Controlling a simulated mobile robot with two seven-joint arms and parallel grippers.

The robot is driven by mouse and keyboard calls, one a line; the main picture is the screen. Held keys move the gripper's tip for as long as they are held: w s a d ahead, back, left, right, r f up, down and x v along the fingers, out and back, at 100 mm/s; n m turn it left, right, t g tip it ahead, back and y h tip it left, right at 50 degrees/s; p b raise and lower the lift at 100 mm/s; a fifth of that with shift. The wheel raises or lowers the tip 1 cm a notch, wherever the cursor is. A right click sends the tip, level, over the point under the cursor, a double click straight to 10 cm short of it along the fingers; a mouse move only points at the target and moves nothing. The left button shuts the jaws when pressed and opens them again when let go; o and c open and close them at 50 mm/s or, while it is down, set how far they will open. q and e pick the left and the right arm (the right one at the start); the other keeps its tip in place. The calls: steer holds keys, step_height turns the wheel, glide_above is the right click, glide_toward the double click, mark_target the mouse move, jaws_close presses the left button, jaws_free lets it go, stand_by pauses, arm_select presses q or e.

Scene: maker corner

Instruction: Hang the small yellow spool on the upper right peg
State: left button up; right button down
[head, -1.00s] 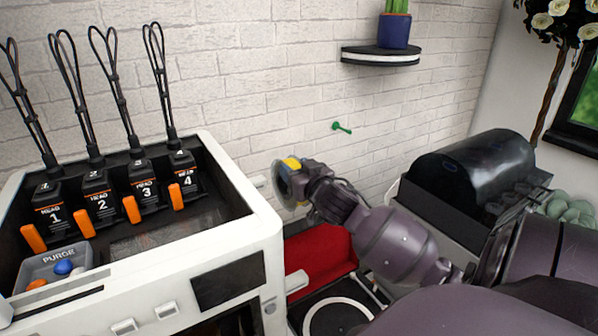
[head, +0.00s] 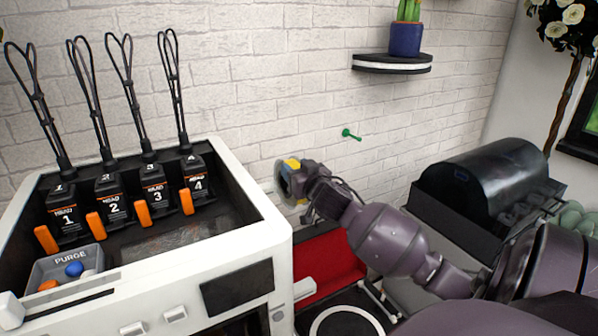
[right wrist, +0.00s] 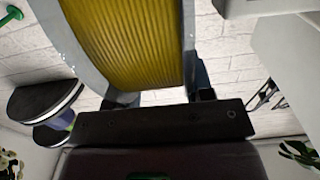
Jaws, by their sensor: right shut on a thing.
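The small yellow spool (head: 292,163) has grey flanges and shows nearly edge-on in the head view. My right gripper (head: 301,180) is shut on it and holds it in the air, right of the white printer. In the right wrist view the yellow winding (right wrist: 127,40) fills the top middle, between the fingers. A green peg (head: 351,134) sticks out of the white brick wall, above and right of the spool, and is empty. A green peg also shows at the top left of the right wrist view (right wrist: 12,14), apart from the spool. My left gripper is not in view.
The white printer (head: 275,245) with several black tool heads stands at the left. A wall shelf (head: 391,64) with a potted cactus (head: 405,38) is above right of the peg. A black domed machine (head: 480,172) stands at the right. The wall around the peg is bare.

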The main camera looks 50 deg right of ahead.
steer(key=w+a, duration=0.2)
steer(key=a, duration=0.5)
stand_by(1.0)
steer(key=shift+f, duration=0.2)
stand_by(0.4)
steer(key=shift+c, duration=2.1)
jaws_free()
steer(key=shift+f, duration=0.1)
steer(key=shift+a, duration=0.1)
steer(key=b+v, duration=0.1)
steer(key=v, duration=0.9)
steer(key=shift+s+b, duration=0.35)
